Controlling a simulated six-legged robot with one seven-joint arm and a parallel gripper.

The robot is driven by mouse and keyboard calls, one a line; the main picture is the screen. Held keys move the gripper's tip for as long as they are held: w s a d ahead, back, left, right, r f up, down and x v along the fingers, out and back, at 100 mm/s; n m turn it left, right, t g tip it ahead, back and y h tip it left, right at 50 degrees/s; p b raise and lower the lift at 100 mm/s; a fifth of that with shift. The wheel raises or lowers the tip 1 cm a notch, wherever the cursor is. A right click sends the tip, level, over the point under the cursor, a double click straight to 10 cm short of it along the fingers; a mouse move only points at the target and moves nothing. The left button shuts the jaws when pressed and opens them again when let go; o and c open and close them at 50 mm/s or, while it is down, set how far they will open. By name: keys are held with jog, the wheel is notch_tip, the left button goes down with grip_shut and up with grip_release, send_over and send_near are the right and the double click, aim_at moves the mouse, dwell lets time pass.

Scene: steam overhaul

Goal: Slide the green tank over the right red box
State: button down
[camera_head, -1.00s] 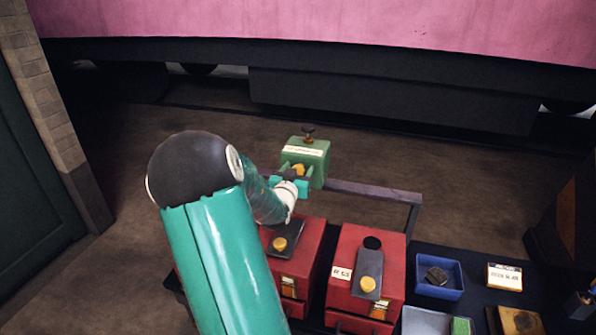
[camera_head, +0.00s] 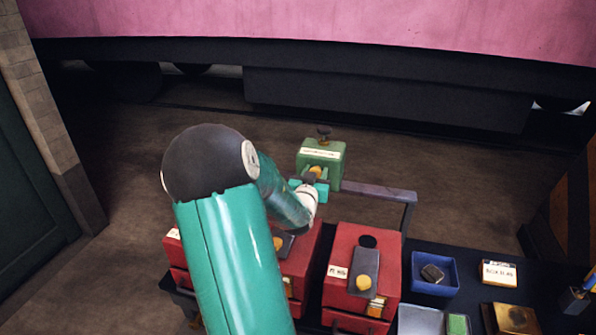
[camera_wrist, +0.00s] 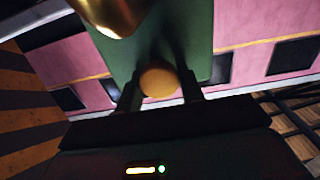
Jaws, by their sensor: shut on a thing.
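The green tank (camera_head: 322,157) has a white label and a dark knob on top. It appears beyond the red boxes, near the rail behind them. My gripper (camera_head: 314,178) is shut on the tank's round yellow-orange knob, which shows between the fingers in the wrist view (camera_wrist: 158,80). The tank's green face (camera_wrist: 190,35) fills the upper middle there. The right red box (camera_head: 343,250) stands on the dark bench with a grey plate, a yellow knob and a dark round hole on top. Another red box (camera_head: 298,262) to its left is partly hidden by my arm.
A dark rail (camera_head: 375,191) runs behind the boxes. Right of the right box are a blue tray (camera_head: 449,287) with a dark block, a labelled white box (camera_head: 498,272) and a brass-coloured piece (camera_head: 514,318). A pink vehicle body (camera_head: 330,30) spans the back.

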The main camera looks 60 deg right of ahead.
jog(key=s+d, duration=0.3)
jog(key=s, duration=1.5)
jog(key=shift+s, duration=0.25)
jog(key=c, duration=0.9)
grip_release()
jog(key=shift+s, duration=0.15)
jog(key=shift+w+a, duration=0.1)
jog(key=shift+w, duration=0.2)
